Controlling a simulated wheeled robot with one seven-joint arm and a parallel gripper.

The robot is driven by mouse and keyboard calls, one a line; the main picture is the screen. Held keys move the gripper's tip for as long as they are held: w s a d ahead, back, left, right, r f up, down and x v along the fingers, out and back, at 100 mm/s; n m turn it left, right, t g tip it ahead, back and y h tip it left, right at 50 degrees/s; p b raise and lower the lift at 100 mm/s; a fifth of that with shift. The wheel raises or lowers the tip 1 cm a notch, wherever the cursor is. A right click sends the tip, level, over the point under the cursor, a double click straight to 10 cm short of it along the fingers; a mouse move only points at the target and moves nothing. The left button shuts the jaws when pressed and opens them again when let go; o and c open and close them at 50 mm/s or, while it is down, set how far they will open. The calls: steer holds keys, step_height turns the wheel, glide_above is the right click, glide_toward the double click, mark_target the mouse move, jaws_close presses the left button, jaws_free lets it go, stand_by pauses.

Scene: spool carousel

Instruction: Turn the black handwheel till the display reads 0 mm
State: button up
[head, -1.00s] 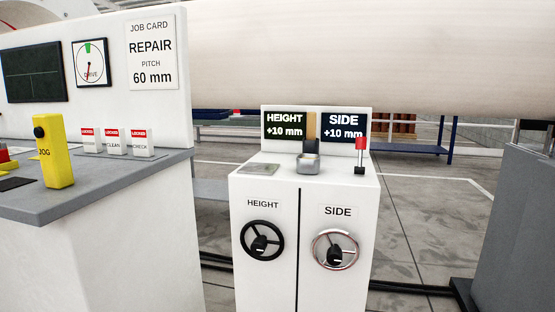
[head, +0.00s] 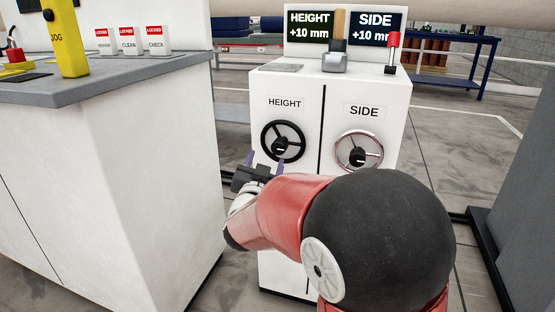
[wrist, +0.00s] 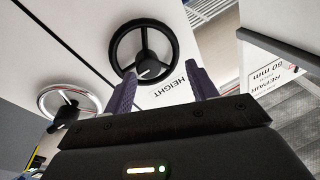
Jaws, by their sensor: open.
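The black handwheel (head: 283,141) is on the front of the white cabinet under the HEIGHT label. It also shows in the wrist view (wrist: 144,31), with a black hub knob and a white mark. The HEIGHT display (head: 309,25) reads +10 mm. My gripper (head: 265,160) is just below and left of the wheel in the head view. In the wrist view its two purple fingers (wrist: 162,90) are apart and empty, pointing toward the cabinet front. I cannot tell whether a finger touches the rim.
A chrome handwheel (head: 359,151) sits to the right under SIDE; the SIDE display (head: 376,26) reads about +10 mm, partly covered by a red-topped lever (head: 392,50). A wooden-handled tool (head: 337,45) stands on the cabinet top. A grey-topped console (head: 110,77) stands close on the left.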

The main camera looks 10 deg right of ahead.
mark_target(277, 150)
steer(key=w+d+m+h, duration=0.1)
steer(key=h, duration=0.1)
steer(key=w+d+h, duration=0.1)
steer(key=w+h, duration=0.1)
steer(key=w+d+r+m+h, duration=0.1)
steer(key=d+h, duration=0.1)
steer(key=shift+w+d+m, duration=0.1)
steer(key=shift+w+m, duration=0.2)
steer(key=shift+w, duration=0.05)
steer(key=shift+c, duration=0.3)
steer(key=c, duration=0.9)
